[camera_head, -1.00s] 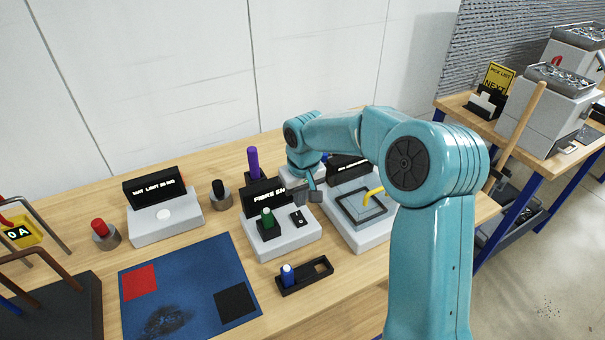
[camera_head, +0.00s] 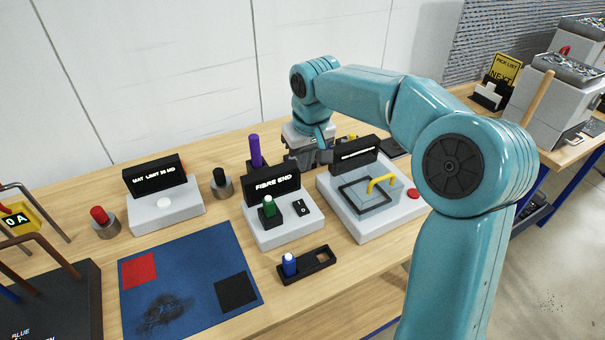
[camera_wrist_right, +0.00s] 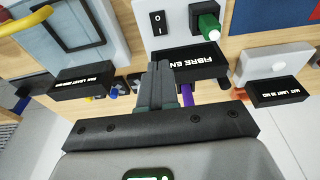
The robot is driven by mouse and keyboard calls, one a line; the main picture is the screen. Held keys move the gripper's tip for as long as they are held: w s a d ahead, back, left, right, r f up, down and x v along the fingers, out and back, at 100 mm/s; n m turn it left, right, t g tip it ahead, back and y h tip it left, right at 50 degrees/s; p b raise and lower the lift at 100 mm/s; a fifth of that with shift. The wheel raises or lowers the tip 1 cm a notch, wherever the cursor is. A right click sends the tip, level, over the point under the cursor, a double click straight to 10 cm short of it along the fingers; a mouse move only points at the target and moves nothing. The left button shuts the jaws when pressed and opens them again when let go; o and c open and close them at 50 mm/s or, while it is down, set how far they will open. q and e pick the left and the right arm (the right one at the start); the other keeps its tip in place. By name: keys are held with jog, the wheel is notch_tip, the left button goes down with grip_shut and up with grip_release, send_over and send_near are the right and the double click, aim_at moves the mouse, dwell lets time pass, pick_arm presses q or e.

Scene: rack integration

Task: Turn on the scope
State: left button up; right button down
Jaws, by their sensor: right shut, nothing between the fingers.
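The scope (camera_head: 283,232) is a light grey box with a lit black display (camera_head: 272,185) reading "FIBRE END". A green-capped plug stands in a black holder (camera_head: 269,210) on its top. Beside it is a small black rocker switch (camera_head: 300,208) marked I and O, also visible in the right wrist view (camera_wrist_right: 157,22). I cannot tell which side is pressed. My right gripper (camera_head: 311,156) is shut and empty, behind and above the scope, apart from the switch. In the right wrist view its closed fingers (camera_wrist_right: 157,68) overlap the display's edge. My left gripper is not in view.
Right of the scope is a grey unit (camera_head: 345,225) with a yellow handle (camera_head: 382,181). A purple rod (camera_head: 255,150) stands behind. A grey unit (camera_head: 150,218) with a white button, blue mat (camera_head: 190,260) and black tray (camera_head: 318,262) with a blue-capped piece lie around it.

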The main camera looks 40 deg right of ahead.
aim_at(298, 201)
pick_arm(q)
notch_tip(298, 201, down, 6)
jog(key=b, duration=0.4)
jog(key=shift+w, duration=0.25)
pick_arm(e)
jog(key=shift+s+a+f+t+h, duration=0.1)
jog(key=shift+s+t+h, duration=0.05)
jog(key=shift+s+t, duration=0.25)
jog(key=shift+s+a+f+t+h, duration=0.15)
jog(key=shift+s+t, duration=0.1)
jog(key=shift+t, duration=0.25)
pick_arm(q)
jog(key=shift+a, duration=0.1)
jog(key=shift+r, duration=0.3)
pick_arm(e)
jog(key=x, duration=1.3)
jog(key=shift+s+f, duration=0.25)
jog(key=shift+f, duration=0.3)
